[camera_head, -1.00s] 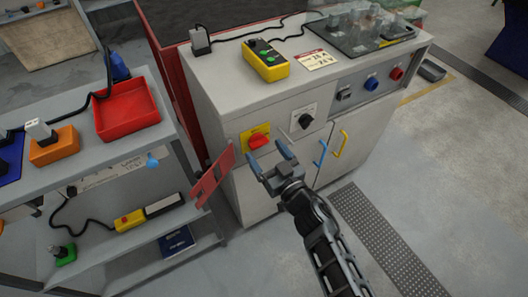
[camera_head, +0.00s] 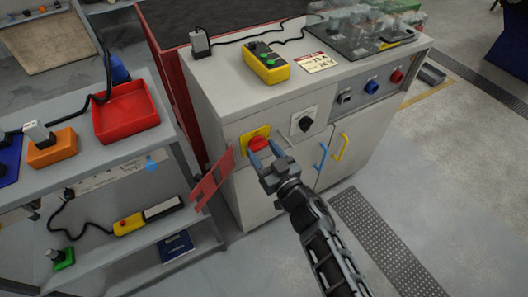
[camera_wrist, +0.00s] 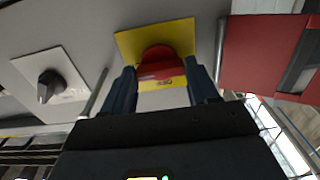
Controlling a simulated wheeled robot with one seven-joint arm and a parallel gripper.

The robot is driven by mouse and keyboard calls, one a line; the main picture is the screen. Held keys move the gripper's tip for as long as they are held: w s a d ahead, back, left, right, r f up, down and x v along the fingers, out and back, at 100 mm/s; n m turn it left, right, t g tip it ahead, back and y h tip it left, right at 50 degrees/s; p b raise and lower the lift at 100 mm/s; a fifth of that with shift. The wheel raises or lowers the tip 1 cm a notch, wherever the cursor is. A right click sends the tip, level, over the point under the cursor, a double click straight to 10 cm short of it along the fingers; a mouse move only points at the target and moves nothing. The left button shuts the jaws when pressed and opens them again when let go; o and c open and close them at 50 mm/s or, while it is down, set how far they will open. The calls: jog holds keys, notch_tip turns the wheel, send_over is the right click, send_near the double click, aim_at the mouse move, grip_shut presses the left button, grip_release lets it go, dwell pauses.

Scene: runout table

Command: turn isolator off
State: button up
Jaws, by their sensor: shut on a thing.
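The isolator is a red rotary knob (camera_head: 258,145) on a yellow plate (camera_head: 247,134), on the front of the grey cabinet. My gripper (camera_head: 265,152) is at the knob, its two blue-grey fingers on either side of it. In the wrist view the red knob (camera_wrist: 158,65) sits between the fingertips (camera_wrist: 162,78), in front of the yellow plate (camera_wrist: 128,42). The gripper is shut on the knob. The fingers and the gripper body hide part of the knob's lower edge.
A black rotary switch (camera_head: 304,122) on a white plate is right of the isolator. A red hinged panel (camera_head: 213,180) sticks out close to the left. Blue (camera_head: 321,156) and yellow (camera_head: 341,146) handles are at lower right. A grey shelf (camera_head: 184,130) stands left.

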jog(key=shift+c, duration=0.6)
jog(key=shift+n, duration=0.3)
jog(key=n, duration=0.2)
jog(key=shift+n, duration=0.4)
jog(key=n+b, duration=0.1)
jog(key=n, duration=0.4)
jog(key=shift+f, duration=0.1)
jog(key=shift+n+b, duration=1.15)
jog(key=shift+n, duration=3.55)
